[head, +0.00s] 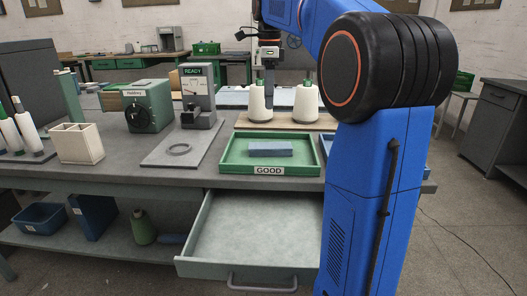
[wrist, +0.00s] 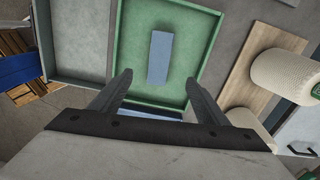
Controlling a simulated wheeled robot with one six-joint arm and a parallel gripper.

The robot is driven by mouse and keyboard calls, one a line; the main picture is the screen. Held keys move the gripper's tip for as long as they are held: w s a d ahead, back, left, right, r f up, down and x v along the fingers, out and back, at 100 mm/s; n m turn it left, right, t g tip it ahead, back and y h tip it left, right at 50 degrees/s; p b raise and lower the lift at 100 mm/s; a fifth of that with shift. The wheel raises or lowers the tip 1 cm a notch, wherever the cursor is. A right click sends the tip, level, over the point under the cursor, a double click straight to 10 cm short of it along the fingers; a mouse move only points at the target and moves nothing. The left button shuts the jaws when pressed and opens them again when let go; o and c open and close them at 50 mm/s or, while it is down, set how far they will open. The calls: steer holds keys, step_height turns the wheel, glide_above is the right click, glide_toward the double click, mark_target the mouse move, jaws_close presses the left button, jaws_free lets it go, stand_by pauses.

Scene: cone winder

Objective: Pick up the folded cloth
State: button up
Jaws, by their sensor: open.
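A blue rectangular piece, apparently the folded cloth (head: 270,149), lies flat in a green tray (head: 231,168) labelled GOOD on the workbench. In the wrist view the cloth (wrist: 159,57) lies in the middle of the tray, clear of its walls. My gripper (head: 268,88) hangs above the bench, pointing down, in front of the white cones in the head view. In the wrist view its two fingers (wrist: 160,78) are spread and empty, with the cloth seen between and beyond their tips. The gripper is apart from the cloth.
An open, empty drawer (head: 257,228) juts out in front of the tray. Two white cones (head: 306,103) stand on a wooden board behind it. A blue tray (head: 414,151) lies to the right, partly hidden by my arm. A grey gauge stand (head: 198,100) and green machine (head: 148,106) stand left.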

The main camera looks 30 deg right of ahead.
glide_above(271, 145)
steer(key=a, duration=0.1)
step_height(271, 145, down, 12)
steer(key=shift+r, duration=0.1)
steer(key=shift+s+d+f, duration=0.1)
steer(key=shift+d+f, duration=0.1)
steer(key=shift+f, duration=1.2)
steer(key=shift+d+f, duration=0.2)
steer(key=shift+f, duration=1.15)
steer(key=shift+c, duration=0.6)
steer(key=c, duration=1)
